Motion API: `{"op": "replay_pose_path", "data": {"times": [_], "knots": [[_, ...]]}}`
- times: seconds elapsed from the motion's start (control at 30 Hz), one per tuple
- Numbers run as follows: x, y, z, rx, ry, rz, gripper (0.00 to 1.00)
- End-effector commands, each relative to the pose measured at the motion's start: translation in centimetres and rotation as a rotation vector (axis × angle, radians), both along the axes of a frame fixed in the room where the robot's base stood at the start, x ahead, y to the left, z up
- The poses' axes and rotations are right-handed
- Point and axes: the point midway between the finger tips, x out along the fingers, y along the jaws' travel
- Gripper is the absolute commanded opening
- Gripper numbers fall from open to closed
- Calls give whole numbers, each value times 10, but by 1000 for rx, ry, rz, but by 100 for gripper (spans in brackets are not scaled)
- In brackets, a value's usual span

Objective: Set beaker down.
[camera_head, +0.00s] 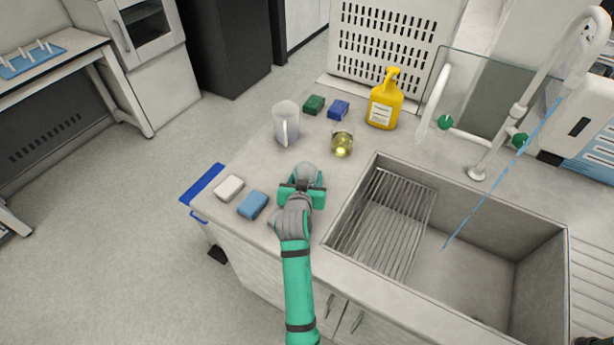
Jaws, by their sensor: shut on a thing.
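My gripper (303,187) is over the counter, left of the sink, at the end of my green arm. It is shut on a greyish rounded vessel, the beaker (307,171), whose top shows just beyond the fingers. The gripper hides its lower part, so I cannot tell whether it touches the counter. A small round glass vessel with yellow-green contents (342,144) stands on the counter, beyond and right of my gripper.
A white jug (286,124), green sponge (314,104), blue sponge (338,110) and yellow soap bottle (385,100) stand farther back. White (229,187) and light-blue (253,205) sponges lie left. The sink (470,260) with a wire rack is right.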

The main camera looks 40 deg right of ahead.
Motion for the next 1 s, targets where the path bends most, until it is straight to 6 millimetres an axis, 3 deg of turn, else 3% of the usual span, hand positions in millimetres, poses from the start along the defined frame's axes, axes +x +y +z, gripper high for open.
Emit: {"op": "replay_pose_path", "data": {"times": [0.13,0.17,0.23,0.63,1.0], "knots": [[0,0,-3,0,0,0,27],[0,0,-3,1,1,0,54],[0,0,-3,0,0,0,70],[-1,3,1,0,0,2,70],[-44,46,26,-2,0,4,70]]}}
